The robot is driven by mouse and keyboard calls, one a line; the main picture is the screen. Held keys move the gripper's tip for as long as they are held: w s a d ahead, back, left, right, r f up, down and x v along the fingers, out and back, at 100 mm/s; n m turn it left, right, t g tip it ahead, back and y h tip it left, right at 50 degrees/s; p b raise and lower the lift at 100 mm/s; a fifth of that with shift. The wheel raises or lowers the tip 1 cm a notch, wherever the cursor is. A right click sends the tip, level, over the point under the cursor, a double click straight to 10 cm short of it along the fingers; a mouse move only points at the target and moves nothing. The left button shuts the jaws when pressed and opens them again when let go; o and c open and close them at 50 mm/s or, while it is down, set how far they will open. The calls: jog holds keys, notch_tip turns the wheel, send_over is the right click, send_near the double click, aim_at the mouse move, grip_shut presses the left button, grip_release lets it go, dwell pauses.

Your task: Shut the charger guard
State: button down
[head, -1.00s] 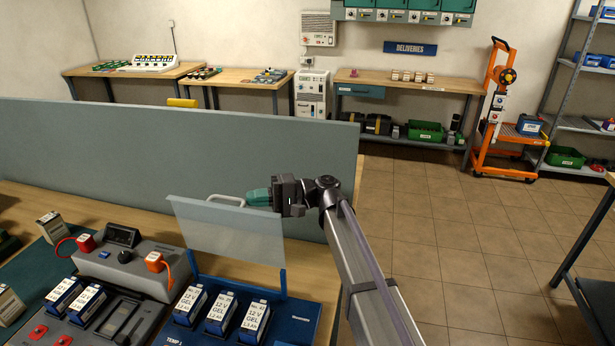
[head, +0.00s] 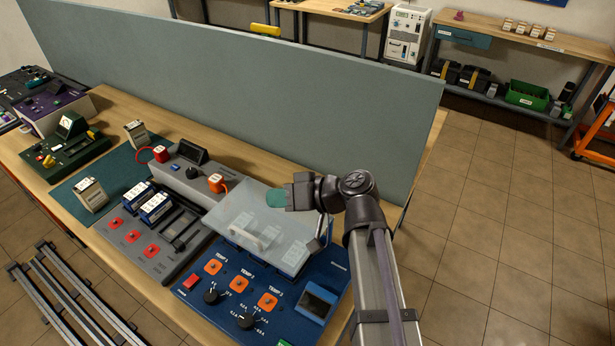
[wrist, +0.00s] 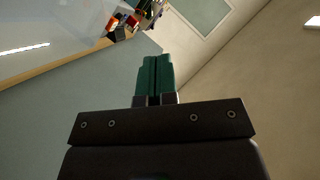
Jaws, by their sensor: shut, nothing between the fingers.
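The charger guard is a clear, pale panel (head: 255,208) with a handle (head: 266,237) near its front edge. It is lowered over the batteries on the blue charger (head: 235,275), and their shapes show faintly through it. I cannot tell whether it rests fully down. My gripper (head: 276,197) has green fingers, held together with nothing between them. It appears over the rear right part of the panel; whether it touches is unclear. In the wrist view, the closed fingers (wrist: 155,75) point up the picture, with a pale translucent surface at the upper left.
A grey charger with blue batteries (head: 155,208) stands left of the blue charger. A tall grey partition (head: 300,95) runs behind the bench. A grey meter box (head: 190,165) with red and orange clamps sits behind the chargers. Open floor (head: 490,210) lies to the right.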

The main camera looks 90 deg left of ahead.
aim_at(253, 240)
jog(key=s+d+f+n+b, duration=0.1)
jog(key=f, duration=0.1)
jog(key=d+f+n+t+y+b, duration=0.1)
jog(key=f+b, duration=0.1)
jog(key=s+d+f+n+t+b, duration=0.1)
jog(key=d+f, duration=0.1)
jog(key=shift+s+f+y+b, duration=0.3)
jog(key=shift+s+f, duration=0.05)
jog(key=shift+s+d+f+b, duration=0.1)
jog(key=shift+d+f+b, duration=0.1)
jog(key=shift+f+b, duration=0.25)
jog(key=shift+s+d+f+b, duration=0.1)
jog(key=shift+d+f+b, duration=0.05)
jog(key=shift+f+b, duration=0.25)
